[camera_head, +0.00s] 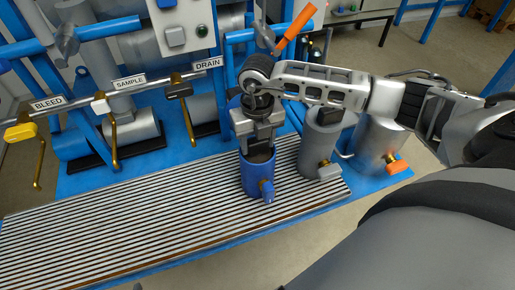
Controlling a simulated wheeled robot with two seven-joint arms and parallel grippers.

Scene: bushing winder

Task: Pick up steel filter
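The middle one is a grey, steel-looking canister (315,150) with a grey tap. The right one is a grey canister (377,143) with an orange tap. My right gripper (259,146) points down at the top of the blue canister, left of the grey ones. Whether its fingers are apart or touch the canister is not clear. My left gripper is not in view.
The slatted bench (130,235) is bare to the left and front. Behind it are blue pipes, brass levers and signs reading BLEED (48,103), SAMPLE (129,82) and DRAIN (208,64). A grey switch box (185,27) and an orange handle (297,27) stand behind my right arm.

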